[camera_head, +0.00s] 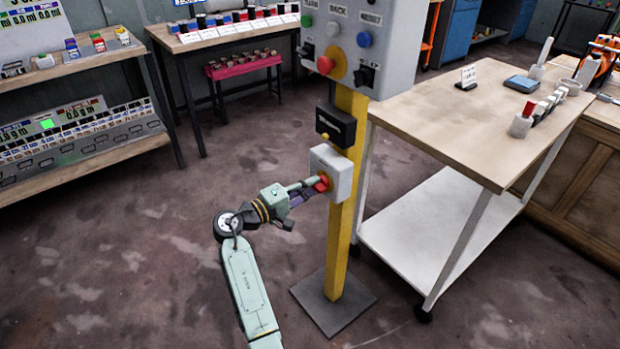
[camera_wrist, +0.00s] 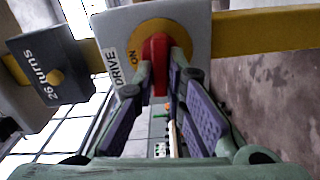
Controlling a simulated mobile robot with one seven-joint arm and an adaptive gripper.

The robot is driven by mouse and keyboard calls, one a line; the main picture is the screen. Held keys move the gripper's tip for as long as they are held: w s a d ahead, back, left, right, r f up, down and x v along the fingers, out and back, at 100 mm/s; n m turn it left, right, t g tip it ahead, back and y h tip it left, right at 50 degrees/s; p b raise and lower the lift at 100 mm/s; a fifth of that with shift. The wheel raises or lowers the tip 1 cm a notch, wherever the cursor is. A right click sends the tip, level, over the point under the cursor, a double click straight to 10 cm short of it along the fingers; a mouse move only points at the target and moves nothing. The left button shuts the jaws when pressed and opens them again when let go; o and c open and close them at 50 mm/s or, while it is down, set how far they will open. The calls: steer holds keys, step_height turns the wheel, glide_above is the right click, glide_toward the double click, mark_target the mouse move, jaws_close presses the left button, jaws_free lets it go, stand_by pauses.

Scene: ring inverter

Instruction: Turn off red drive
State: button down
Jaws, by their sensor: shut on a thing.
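The red drive switch (camera_wrist: 155,62) is a red knob on a yellow disc (camera_wrist: 177,32). It sits on a grey box (camera_wrist: 200,20) with the labels "DRIVE" and "ON" readable in the wrist view. In the head view the grey box (camera_head: 344,170) is fixed low on a yellow post, with the red knob (camera_head: 322,183) on its left side. My gripper (camera_head: 312,184) reaches the knob from the left. In the wrist view its two fingers (camera_wrist: 160,80) are shut on the red knob, one on each side. The fingertips partly hide the knob's sides.
A black box (camera_head: 336,125) sits on the yellow post (camera_head: 350,103) above the drive box; the wrist view shows "26 turns" on a dark box (camera_wrist: 50,68). A control panel (camera_head: 345,30) tops the post. A wooden-topped table (camera_head: 450,110) stands close right. Floor at left is clear.

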steer(key=shift+n+p, duration=0.55)
steer(key=shift+n, duration=0.25)
steer(key=shift+f, duration=0.15)
steer(key=c, duration=1.6)
jaws_free()
steer(key=shift+c, duration=0.2)
steer(key=v, duration=1.2)
